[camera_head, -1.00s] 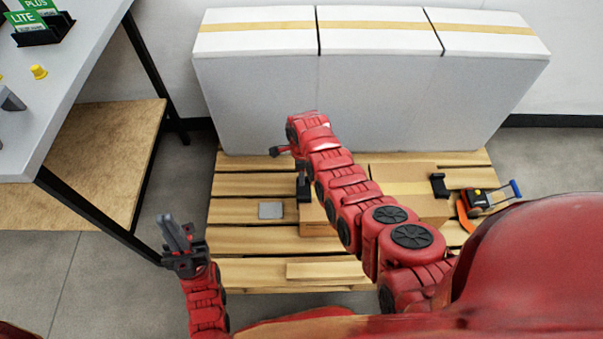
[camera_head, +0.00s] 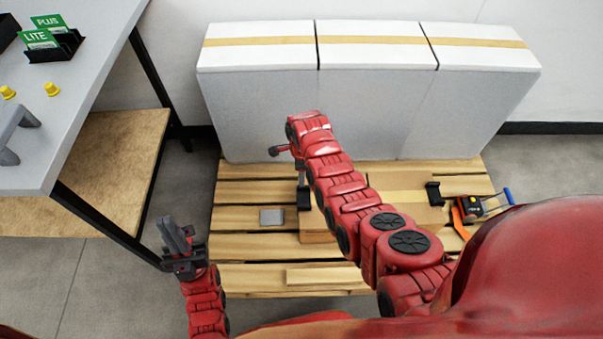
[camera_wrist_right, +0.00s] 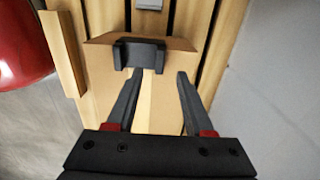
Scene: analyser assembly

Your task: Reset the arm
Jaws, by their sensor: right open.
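My right arm (camera_head: 335,180) reaches over the pallet in the head view, and its gripper is mostly hidden there. In the right wrist view my right gripper (camera_wrist_right: 164,74) is open, with nothing between its fingers. It hangs over a cardboard box (camera_wrist_right: 102,75), and a black bracket (camera_wrist_right: 138,55) at the box's edge lies just beyond the fingertips. My left gripper (camera_head: 174,236) is low at the left in the head view, apart from the pallet. Its grey fingers point up and away and look close together; I cannot tell whether they are shut.
A wooden pallet (camera_head: 240,245) bears the box (camera_head: 395,182), a grey plate (camera_head: 271,216) and a strapping tool (camera_head: 470,207). White wrapped boxes (camera_head: 370,100) stand behind. A grey table (camera_head: 80,110) at the left holds green cards (camera_head: 40,38) and yellow knobs (camera_head: 52,88).

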